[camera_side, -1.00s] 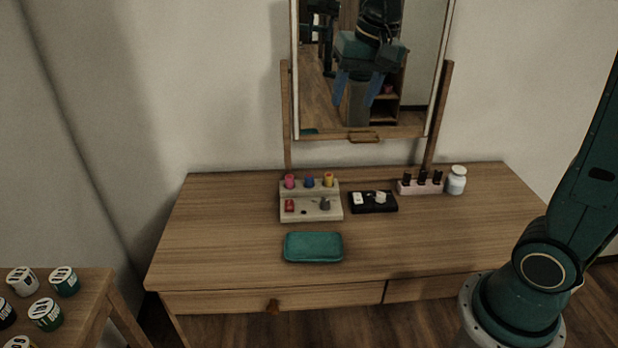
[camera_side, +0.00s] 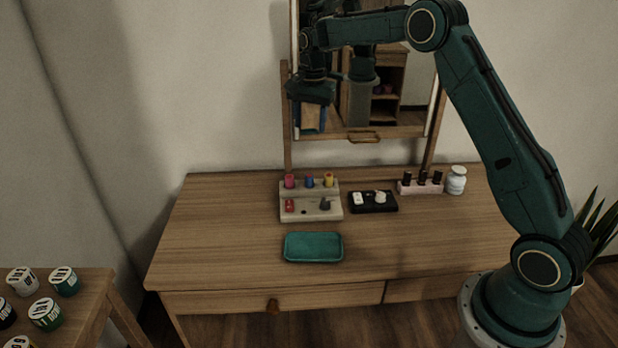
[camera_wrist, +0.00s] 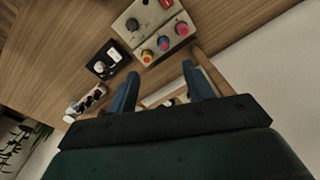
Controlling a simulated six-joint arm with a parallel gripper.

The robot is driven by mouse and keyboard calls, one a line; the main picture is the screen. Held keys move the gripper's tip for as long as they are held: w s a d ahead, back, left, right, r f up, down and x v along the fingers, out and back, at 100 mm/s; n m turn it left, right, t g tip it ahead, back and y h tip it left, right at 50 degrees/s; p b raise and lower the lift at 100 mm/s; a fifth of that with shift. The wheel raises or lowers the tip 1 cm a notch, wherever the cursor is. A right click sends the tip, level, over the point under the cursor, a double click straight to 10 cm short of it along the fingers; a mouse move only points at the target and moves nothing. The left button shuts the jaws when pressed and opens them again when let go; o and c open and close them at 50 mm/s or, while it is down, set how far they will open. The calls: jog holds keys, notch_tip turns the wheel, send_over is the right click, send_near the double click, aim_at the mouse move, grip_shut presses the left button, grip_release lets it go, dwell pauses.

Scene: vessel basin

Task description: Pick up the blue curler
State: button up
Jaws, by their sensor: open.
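The blue curler (camera_side: 309,182) stands upright in the back row of a stepped beige stand (camera_side: 328,213), between a pink curler (camera_side: 289,181) and a yellow curler (camera_side: 328,180). In the wrist view the blue curler (camera_wrist: 163,43) shows its round top, again between the pink and yellow ones. My gripper (camera_side: 314,130) is above and behind the stand, in front of the mirror, with its fingers pointing down. In the wrist view my gripper (camera_wrist: 160,75) has its fingers spread with nothing between them. It is apart from all the curlers.
The stand's front row holds a red piece (camera_side: 290,206) and a dark grey piece (camera_side: 325,204). A black tray (camera_side: 372,209), a pink rack (camera_side: 420,188) with dark bottles and a white jar (camera_side: 456,180) stand to the right. A teal tray (camera_side: 313,248) lies in front. The mirror (camera_side: 415,75) rises behind.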

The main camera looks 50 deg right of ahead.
jog(key=m, duration=0.2)
send_over(309, 175)
notch_tip(309, 175, down, 7)
jog(key=shift+r+g, duration=0.15)
jog(key=shift+g, duration=0.15)
jog(key=shift+s+f, duration=0.1)
jog(key=shift+f, duration=4.2)
jog(key=shift+f, duration=2.6)
jog(key=c, duration=1.1)
